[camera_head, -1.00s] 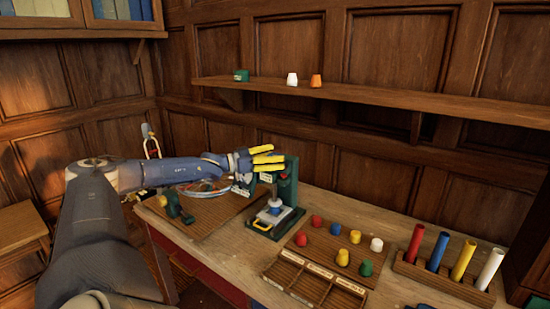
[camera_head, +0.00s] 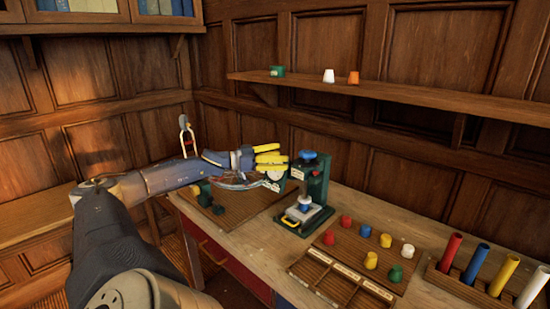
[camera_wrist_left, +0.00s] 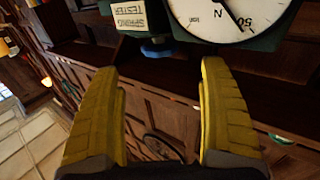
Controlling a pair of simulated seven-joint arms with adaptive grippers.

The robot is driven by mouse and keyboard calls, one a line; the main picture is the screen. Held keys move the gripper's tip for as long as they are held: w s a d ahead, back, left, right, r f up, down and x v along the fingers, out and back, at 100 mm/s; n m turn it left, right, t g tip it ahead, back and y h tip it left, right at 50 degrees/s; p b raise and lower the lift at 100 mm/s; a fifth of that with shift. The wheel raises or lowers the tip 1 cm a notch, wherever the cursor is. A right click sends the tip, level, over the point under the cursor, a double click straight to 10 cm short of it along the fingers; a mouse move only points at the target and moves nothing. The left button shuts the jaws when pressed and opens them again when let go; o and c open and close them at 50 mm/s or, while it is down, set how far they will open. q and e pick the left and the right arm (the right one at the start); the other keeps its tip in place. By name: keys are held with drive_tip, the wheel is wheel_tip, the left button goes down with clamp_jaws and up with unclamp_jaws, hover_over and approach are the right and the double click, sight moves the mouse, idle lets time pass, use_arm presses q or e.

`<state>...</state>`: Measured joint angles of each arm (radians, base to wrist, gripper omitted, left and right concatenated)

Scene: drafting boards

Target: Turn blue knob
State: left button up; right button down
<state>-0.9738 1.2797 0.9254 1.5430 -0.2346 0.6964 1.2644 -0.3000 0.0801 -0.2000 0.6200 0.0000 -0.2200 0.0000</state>
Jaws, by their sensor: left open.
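The green spring tester (camera_head: 318,188) stands on the workbench, with a blue knob (camera_head: 308,155) on top and a blue part (camera_head: 305,203) low over its base. In the left wrist view, a blue knob (camera_wrist_left: 157,49) shows beside the SPRING TESTER label, next to the white dial (camera_wrist_left: 225,14). My left gripper (camera_head: 284,157) is open, its yellow fingers just left of the tester's top. In the left wrist view, the gap between my left fingers (camera_wrist_left: 163,85) is empty, and the knob lies beyond the fingertips. My right gripper is not in view.
A board of coloured knobs (camera_head: 345,250) and a compartment tray (camera_head: 332,278) lie right of the tester. A rack (camera_head: 455,285) holds coloured rods. A wall shelf (camera_head: 400,92) runs behind, above the bench. A wooden board (camera_head: 235,222) lies below my left gripper.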

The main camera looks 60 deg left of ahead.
use_arm(q)
drive_tip(key=shift+v, duration=0.95)
